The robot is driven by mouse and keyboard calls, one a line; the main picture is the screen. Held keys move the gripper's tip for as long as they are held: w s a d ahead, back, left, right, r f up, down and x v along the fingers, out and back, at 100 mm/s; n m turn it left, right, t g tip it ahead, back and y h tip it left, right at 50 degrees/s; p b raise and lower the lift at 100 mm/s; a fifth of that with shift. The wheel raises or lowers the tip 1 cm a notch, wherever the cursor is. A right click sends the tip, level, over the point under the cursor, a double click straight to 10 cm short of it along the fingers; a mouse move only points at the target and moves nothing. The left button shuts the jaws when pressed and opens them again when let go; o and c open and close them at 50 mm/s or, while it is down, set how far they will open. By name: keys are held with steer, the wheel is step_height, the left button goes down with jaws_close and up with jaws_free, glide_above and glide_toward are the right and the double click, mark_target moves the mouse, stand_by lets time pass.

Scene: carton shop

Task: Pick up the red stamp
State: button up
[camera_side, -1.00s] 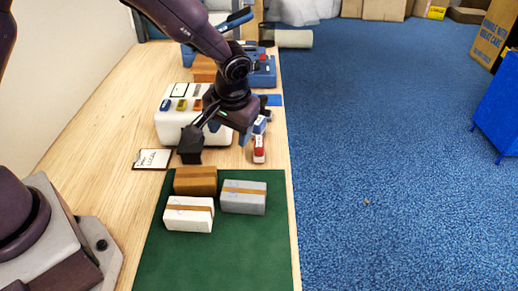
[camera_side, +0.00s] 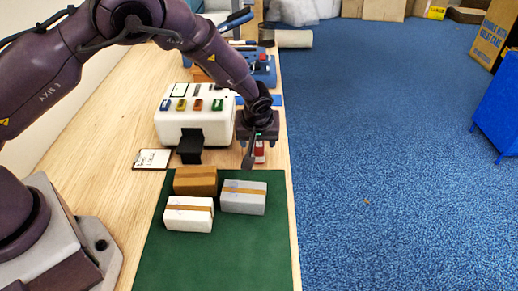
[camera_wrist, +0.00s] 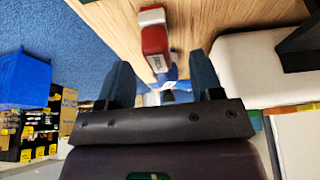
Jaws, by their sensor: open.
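The red stamp (camera_side: 260,152), with a white part, stands on the wood table near its right edge. In the side view my gripper (camera_side: 257,150) is in front of it and hides part of it. In the wrist view the red stamp (camera_wrist: 155,42) shows between and just beyond the fingertips of my gripper (camera_wrist: 160,62). The two fingers are apart, one to each side, and nothing is held between them. Whether either finger touches the stamp cannot be told.
A white machine (camera_side: 165,128) with coloured buttons and a black front piece (camera_side: 190,148) stands left of the gripper. A green mat (camera_side: 220,265) holds a brown box (camera_side: 195,187), a grey box (camera_side: 243,210) and a white box (camera_side: 188,224). A card (camera_side: 152,159) lies at left.

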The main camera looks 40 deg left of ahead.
mark_target(259, 144)
steer(key=x, duration=0.5)
steer(key=shift+w+d+f, duration=0.1)
steer(key=shift+f, duration=0.05)
steer(key=c, duration=1)
